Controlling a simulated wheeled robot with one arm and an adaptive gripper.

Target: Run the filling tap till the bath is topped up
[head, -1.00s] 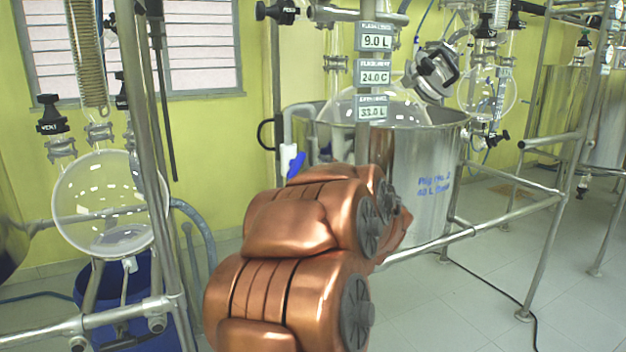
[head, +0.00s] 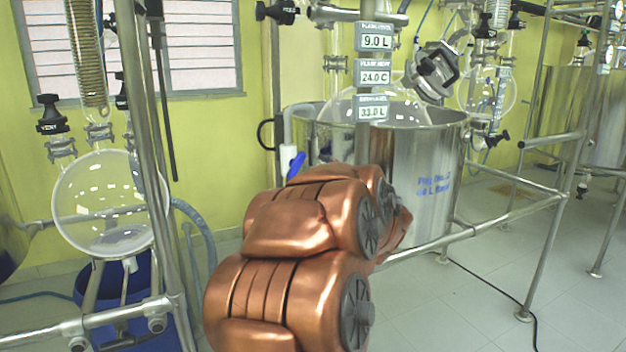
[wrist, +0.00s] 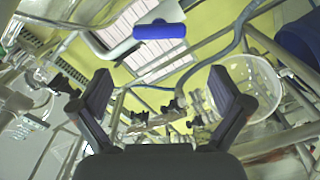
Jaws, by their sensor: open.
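The steel bath (head: 408,190) stands behind my copper arm in the head view, with blue writing on its wall and a glass flask inside. The filling tap's blue handle (head: 297,165) sits at the bath's left, beside a white pipe (head: 287,155). The handle also shows at the top of the wrist view (wrist: 160,31), beyond my fingers. My gripper (wrist: 165,90) is open, with nothing between its fingers and apart from the handle. The lowest readout plate (head: 372,107) reads 33.0 L. Any water in the bath is hidden.
Two other plates (head: 375,57) read 9.0 L and 24.0 C. A round glass flask (head: 105,205) hangs at left over a blue bucket (head: 92,290). Steel frame tubes (head: 500,217) cross on both sides. Floor at right is mostly clear.

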